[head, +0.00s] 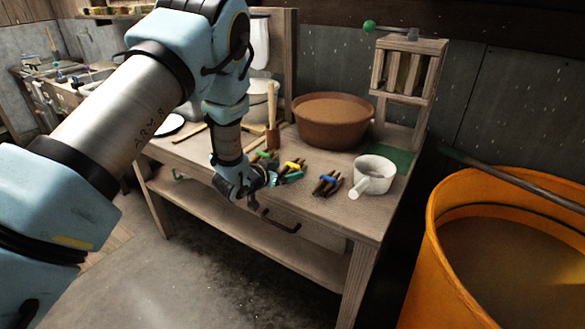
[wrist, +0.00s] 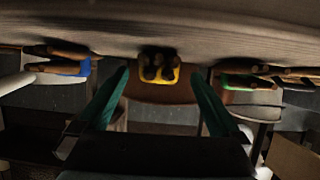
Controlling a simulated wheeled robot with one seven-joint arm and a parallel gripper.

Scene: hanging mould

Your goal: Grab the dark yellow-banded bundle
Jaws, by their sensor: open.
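The dark bundle with the yellow band (head: 292,166) lies on the wooden workbench, between a green-banded bundle and a blue-banded one. In the wrist view, which looks upside down, the yellow-banded bundle (wrist: 159,68) shows end-on, centred between the fingertips. My gripper (head: 282,178) is low over the bench's front part, just in front of this bundle. Its teal fingers (wrist: 159,76) are spread wide with nothing held. Whether the fingertips reach alongside the bundle I cannot tell.
The blue-banded bundle (head: 327,184) and a white mug (head: 376,172) are to the right; the green-banded bundle (head: 262,157) is close on the left. A brown bowl (head: 333,122) stands behind. An orange barrel (head: 440,225) stands right of the bench (head: 300,204).

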